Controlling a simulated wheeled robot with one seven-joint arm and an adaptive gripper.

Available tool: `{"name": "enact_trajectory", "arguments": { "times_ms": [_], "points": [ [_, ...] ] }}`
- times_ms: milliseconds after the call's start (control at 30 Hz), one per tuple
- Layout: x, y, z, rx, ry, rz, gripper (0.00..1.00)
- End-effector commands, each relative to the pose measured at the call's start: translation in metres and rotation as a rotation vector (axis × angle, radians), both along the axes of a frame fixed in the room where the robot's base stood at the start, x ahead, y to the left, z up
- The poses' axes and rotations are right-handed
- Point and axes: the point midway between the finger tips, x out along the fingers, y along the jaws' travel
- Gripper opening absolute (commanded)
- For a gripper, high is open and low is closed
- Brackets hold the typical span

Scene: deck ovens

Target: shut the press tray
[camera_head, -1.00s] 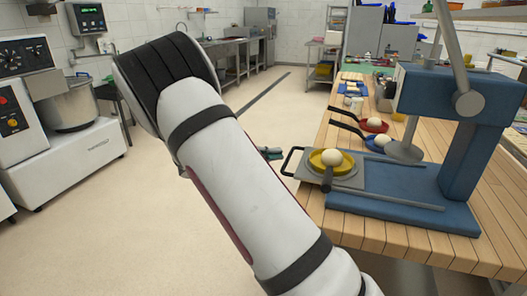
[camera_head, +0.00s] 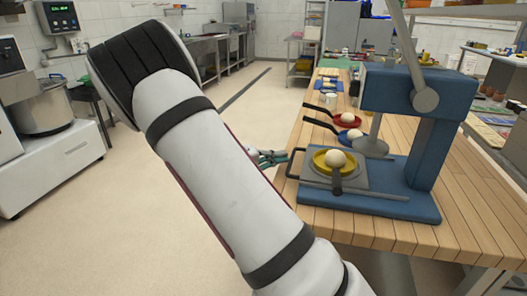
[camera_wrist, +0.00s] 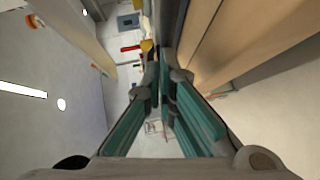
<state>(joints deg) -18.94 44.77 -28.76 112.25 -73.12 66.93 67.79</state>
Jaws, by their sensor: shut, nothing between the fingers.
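The blue press (camera_head: 420,90) stands on the wooden table at the right of the head view. Its grey tray (camera_head: 362,178) lies over the press base, sticking out to the left, with a dark bar handle (camera_head: 289,163) on its left side. A yellow dish (camera_head: 320,161) with a pale ball (camera_head: 335,158) sits on the tray, left of the round press plate (camera_head: 370,147). My gripper (camera_head: 286,157) is shut and empty at the handle; I cannot tell if it touches. In the wrist view its teal fingers (camera_wrist: 163,72) converge.
Red (camera_head: 347,120) and blue (camera_head: 350,134) pans with dark handles lie behind the tray on the wooden table (camera_head: 470,215). My arm covers the middle of the head view. Open floor (camera_head: 90,230) lies to the left.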

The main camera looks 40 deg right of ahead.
Motion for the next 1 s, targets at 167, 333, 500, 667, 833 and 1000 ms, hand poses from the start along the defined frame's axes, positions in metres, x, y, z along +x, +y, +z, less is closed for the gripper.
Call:
{"name": "enact_trajectory", "arguments": {
  "times_ms": [167, 333, 500, 667, 833, 1000],
  "points": [
    [-0.033, -0.024, 0.002, -0.001, 0.004, -0.004, 0.0],
    [-0.053, -0.04, 0.001, 0.0, 0.003, -0.003, 0.0],
    [-0.064, -0.05, 0.001, -0.001, 0.001, -0.001, 0.0],
    [-0.068, -0.053, 0.0, 0.0, 0.0, -0.001, 0.0],
    [-0.069, -0.054, 0.0, -0.001, 0.001, -0.003, 0.0],
    [-0.07, -0.055, 0.0, -0.002, 0.001, -0.006, 0.0]
  ]
}}
